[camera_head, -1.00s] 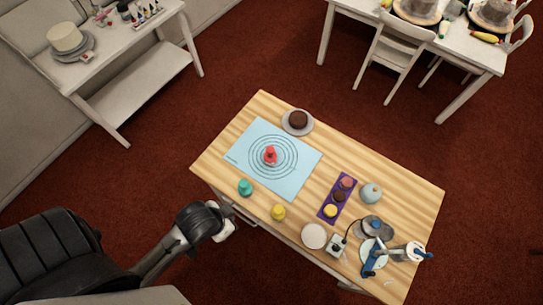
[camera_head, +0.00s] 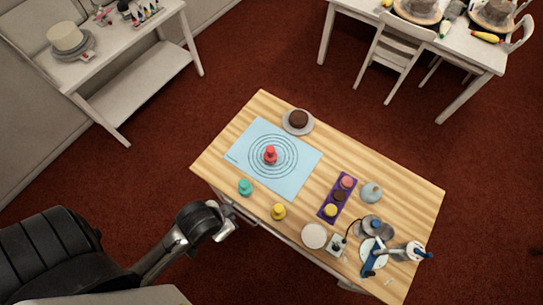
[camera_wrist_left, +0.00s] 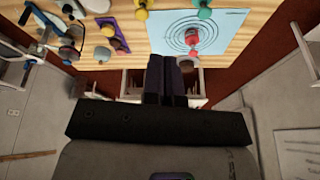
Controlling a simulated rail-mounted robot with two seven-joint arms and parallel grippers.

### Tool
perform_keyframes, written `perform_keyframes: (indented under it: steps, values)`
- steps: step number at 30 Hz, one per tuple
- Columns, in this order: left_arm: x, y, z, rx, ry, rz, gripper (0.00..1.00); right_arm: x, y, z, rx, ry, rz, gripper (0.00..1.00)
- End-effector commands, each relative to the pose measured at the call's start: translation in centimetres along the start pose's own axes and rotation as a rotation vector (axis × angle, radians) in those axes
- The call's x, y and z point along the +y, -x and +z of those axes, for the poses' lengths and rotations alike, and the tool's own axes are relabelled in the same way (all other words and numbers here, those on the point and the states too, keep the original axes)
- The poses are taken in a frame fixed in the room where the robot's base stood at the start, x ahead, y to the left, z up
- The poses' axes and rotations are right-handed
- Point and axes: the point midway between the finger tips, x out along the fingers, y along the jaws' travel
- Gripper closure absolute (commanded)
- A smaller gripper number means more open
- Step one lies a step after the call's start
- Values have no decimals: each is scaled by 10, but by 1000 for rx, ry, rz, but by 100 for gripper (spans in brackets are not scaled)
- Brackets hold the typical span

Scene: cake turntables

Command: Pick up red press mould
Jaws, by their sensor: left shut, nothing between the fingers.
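The red press mould (camera_head: 270,155) stands upright on the ringed light-blue mat (camera_head: 297,186) on the wooden table. It also shows in the left wrist view (camera_wrist_left: 192,37), beyond my fingers. My left gripper (camera_head: 231,229) is off the table's near-left edge, well apart from the red mould. In the left wrist view its two dark fingers (camera_wrist_left: 172,62) are together with nothing between them. A teal mould (camera_head: 245,187) and a yellow mould (camera_head: 278,212) stand near the table's front edge, between my gripper and the mat. My right gripper is not in view.
A purple tray (camera_head: 325,214) with several round cakes lies right of the mat. A brown cake on a grey plate (camera_head: 299,127) stands behind it. A white disc (camera_head: 314,236) and a blue-and-white device (camera_head: 373,256) stand at the right. Bare wood (camera_head: 415,200) shows at the far right.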

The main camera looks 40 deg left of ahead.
Motion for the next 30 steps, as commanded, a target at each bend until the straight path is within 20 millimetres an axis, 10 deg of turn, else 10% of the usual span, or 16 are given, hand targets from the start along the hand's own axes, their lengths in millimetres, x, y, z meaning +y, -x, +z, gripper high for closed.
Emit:
perform_keyframes:
  steps: [8,30]
  values:
    - [0,0,0,0,0,0,99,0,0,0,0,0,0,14]
    - [0,0,0,0,0,0,28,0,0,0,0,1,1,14]
